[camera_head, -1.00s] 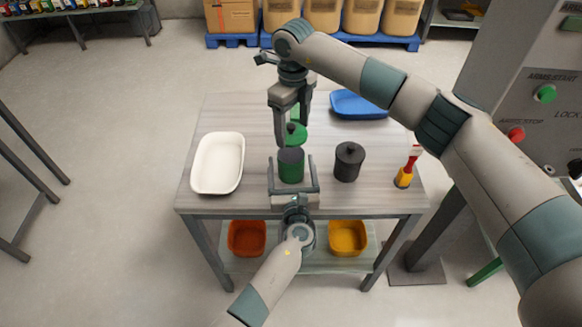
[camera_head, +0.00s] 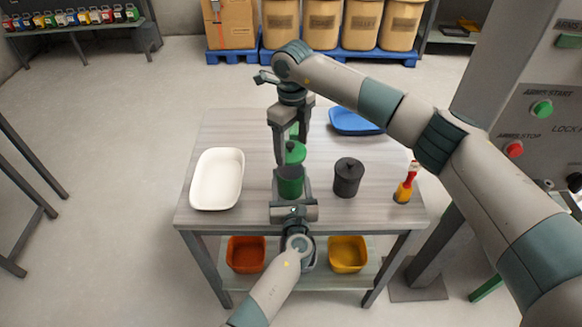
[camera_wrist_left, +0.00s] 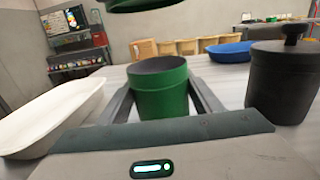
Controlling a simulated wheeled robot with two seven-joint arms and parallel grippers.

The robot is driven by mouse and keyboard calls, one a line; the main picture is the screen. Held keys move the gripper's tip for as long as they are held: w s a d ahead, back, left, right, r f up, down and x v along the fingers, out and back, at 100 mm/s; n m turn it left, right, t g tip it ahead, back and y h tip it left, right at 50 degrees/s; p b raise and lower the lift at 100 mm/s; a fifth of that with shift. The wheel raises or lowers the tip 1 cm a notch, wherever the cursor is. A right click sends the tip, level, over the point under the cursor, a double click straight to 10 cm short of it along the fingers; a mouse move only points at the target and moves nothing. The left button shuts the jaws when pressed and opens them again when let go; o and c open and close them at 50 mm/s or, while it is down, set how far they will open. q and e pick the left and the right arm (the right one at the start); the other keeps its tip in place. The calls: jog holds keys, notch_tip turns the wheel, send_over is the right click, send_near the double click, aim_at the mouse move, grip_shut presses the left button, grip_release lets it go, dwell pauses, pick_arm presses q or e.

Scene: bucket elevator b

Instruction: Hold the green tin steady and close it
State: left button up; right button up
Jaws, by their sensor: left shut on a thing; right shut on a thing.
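The green tin (camera_head: 290,187) stands upright on the table, its dark top uncovered. My left gripper (camera_head: 291,180) is shut on it, one finger on each side; the tin also shows between the fingers in the left wrist view (camera_wrist_left: 160,92). My right gripper (camera_head: 291,150) comes down from above, shut on the green lid (camera_head: 296,154) with its dark knob. The lid is above and slightly behind the tin, apart from it; its underside shows at the top of the left wrist view (camera_wrist_left: 145,4).
A white tray (camera_head: 217,180) lies left of the tin and a dark lidded canister (camera_head: 348,178) stands close on its right. A red-and-yellow tool (camera_head: 405,185) is at the right edge.

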aim_at(292, 152)
jog(key=shift+f, duration=2.15)
jog(key=shift+f, duration=0.2)
jog(key=shift+f, duration=0.7)
jog(key=shift+f, duration=0.65)
jog(key=o, duration=1.1)
jog(key=shift+r, duration=0.15)
notch_tip(292, 152, up, 12)
jog(key=shift+f, duration=0.1)
